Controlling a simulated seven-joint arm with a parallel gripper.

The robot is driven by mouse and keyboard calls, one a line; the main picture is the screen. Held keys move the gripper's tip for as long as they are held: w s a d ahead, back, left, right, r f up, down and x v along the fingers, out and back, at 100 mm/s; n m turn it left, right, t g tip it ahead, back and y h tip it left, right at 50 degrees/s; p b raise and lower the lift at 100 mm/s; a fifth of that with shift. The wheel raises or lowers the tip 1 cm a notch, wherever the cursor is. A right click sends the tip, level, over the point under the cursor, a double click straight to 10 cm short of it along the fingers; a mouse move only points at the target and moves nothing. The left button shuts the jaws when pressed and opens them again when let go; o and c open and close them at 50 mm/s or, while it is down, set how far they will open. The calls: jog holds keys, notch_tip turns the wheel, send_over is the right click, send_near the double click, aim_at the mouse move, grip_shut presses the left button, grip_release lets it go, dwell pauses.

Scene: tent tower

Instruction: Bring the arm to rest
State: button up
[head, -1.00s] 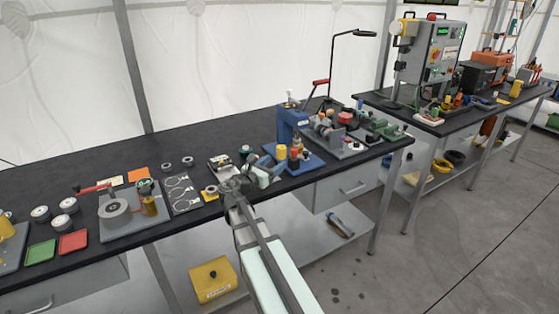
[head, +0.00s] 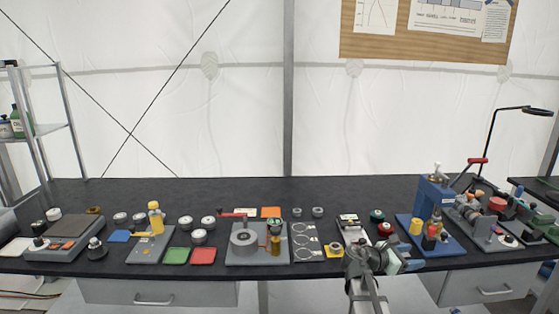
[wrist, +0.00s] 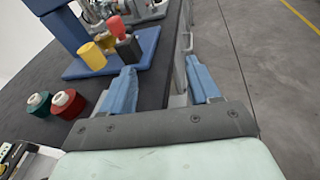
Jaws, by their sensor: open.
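My gripper (wrist: 163,88) is open and empty in the wrist view, its two blue fingers apart over the front edge of the black bench (wrist: 160,65). In the head view my gripper (head: 402,262) is at the bench's front edge, right of centre, fingers pointing right. The blue base of the press (head: 432,235) lies to the right of the fingers. No gap between the fingers holds anything.
Red and green trays (head: 203,256) sit farther left. A lamp (head: 536,111) rises at the right. Open floor (wrist: 265,75) lies beyond the bench edge.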

jog(key=s+a+f+m+g+y, duration=0.2)
jog(key=s+a+f+m+y, duration=0.3)
jog(key=f, duration=0.6)
jog(key=s+a+f+m+g+y, duration=0.15)
jog(key=s+f, duration=0.45)
jog(key=f, duration=0.6)
jog(key=s+a+f+m+g+y, duration=0.2)
jog(key=s+a+f, duration=0.35)
jog(key=f, duration=0.55)
jog(key=s+a+f+m+g+y, duration=0.1)
jog(key=s+a+f+m+y, duration=0.1)
jog(key=s+f, duration=0.4)
jog(key=s+a+f+m+g+y, duration=0.2)
jog(key=s+a+f+m, duration=0.3)
jog(key=s, duration=0.6)
jog(key=s+a+f+m+g+y, duration=0.2)
jog(key=s+a+f, duration=0.4)
jog(key=s, duration=0.3)
jog(key=shift+s+f+m+y, duration=0.3)
jog(key=shift+m+y, duration=0.25)
jog(key=shift+m, duration=0.4)
jog(key=shift+a, duration=0.1)
